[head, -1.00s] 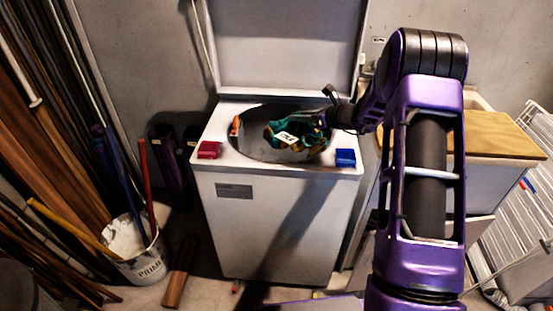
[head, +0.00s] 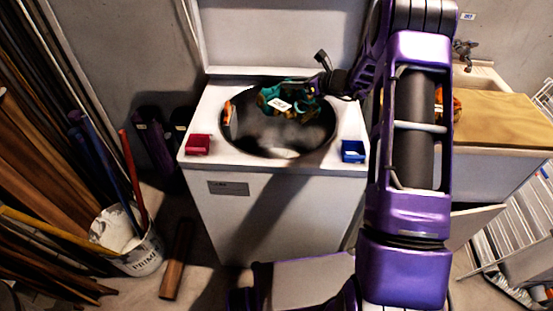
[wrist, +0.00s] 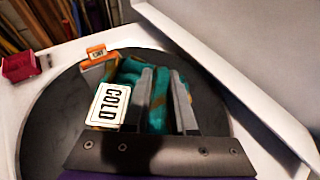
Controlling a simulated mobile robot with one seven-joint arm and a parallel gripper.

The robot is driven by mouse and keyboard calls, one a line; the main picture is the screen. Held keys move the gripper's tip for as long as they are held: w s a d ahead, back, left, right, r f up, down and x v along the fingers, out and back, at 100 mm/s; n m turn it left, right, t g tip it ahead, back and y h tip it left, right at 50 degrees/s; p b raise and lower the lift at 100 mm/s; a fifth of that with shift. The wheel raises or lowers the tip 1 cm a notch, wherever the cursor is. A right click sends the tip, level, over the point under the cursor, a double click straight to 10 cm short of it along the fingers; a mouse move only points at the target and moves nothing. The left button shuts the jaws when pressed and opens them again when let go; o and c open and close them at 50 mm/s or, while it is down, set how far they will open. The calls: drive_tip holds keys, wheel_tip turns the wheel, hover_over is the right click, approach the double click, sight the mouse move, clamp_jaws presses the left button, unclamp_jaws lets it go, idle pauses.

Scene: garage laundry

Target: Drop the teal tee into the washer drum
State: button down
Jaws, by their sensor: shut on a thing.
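The teal tee (head: 290,99) is a bunched teal cloth with mustard patches and a white tag; in the wrist view the tag reads "COLD". My gripper (wrist: 166,88) is shut on the tee (wrist: 158,110), with cloth between and around its fingers. In the head view the tee hangs over the back part of the round washer drum (head: 285,140) opening. The drum's dark inside also shows in the wrist view (wrist: 50,125). The washer (head: 270,205) is white, with its lid raised. I cannot tell whether the cloth touches the drum rim.
A red box (head: 198,145) and a blue box (head: 353,151) sit on the washer's front corners. An orange labelled item (wrist: 97,57) is at the drum's left rim. A bucket (head: 140,250) with poles stands left.

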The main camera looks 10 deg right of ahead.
sight(292, 93)
drive_tip(key=shift+f+b, duration=0.7)
drive_tip(key=shift+f, duration=1.25)
drive_tip(key=c, duration=0.7)
unclamp_jaws()
drive_tip(key=shift+o, duration=0.2)
drive_tip(key=v, duration=1.7)
drive_tip(key=shift+s, duration=0.15)
